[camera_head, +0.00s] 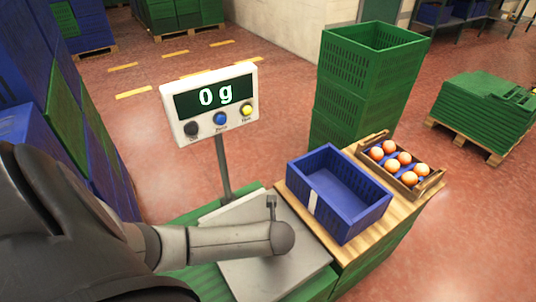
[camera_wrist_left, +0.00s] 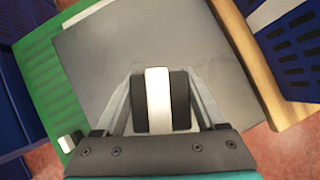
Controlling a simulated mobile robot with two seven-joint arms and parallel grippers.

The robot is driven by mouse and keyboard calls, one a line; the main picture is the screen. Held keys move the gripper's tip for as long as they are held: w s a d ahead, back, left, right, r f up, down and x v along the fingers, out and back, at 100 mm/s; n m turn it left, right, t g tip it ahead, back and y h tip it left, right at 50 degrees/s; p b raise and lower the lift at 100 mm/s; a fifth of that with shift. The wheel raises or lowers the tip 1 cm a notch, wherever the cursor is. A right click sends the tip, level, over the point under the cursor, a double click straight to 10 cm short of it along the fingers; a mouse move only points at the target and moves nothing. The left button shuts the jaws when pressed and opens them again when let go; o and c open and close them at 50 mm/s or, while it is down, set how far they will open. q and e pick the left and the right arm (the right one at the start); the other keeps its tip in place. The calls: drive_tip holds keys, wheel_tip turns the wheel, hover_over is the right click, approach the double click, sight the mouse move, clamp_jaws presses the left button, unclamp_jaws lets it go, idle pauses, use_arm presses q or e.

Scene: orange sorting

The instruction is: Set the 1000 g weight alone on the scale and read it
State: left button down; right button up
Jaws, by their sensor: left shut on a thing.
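The scale's grey plate (camera_head: 245,278) lies on a green crate, and its display (camera_head: 212,98) reads 0 g. My left arm reaches over the plate from the left in the head view, hiding part of it. The grey plate (camera_wrist_left: 120,40) lies behind and below the weight in that view. No mass marking is readable on the weight. The head view does not clearly show the weight. My right gripper is not in view.
A blue crate (camera_head: 375,217) stands right of the plate on a wooden board (camera_head: 409,213). A wooden box (camera_head: 429,186) of oranges is behind it. Tall green crates (camera_head: 352,100) stand farther back. Blue and green stacks line the left side.

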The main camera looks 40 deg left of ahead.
use_arm(q)
wheel_tip(320, 180, down, 4)
drive_tip(key=shift+w+r+b, duration=0.1)
drive_tip(key=shift+b, duration=0.9)
drive_tip(key=shift+f, duration=0.2)
unclamp_jaws()
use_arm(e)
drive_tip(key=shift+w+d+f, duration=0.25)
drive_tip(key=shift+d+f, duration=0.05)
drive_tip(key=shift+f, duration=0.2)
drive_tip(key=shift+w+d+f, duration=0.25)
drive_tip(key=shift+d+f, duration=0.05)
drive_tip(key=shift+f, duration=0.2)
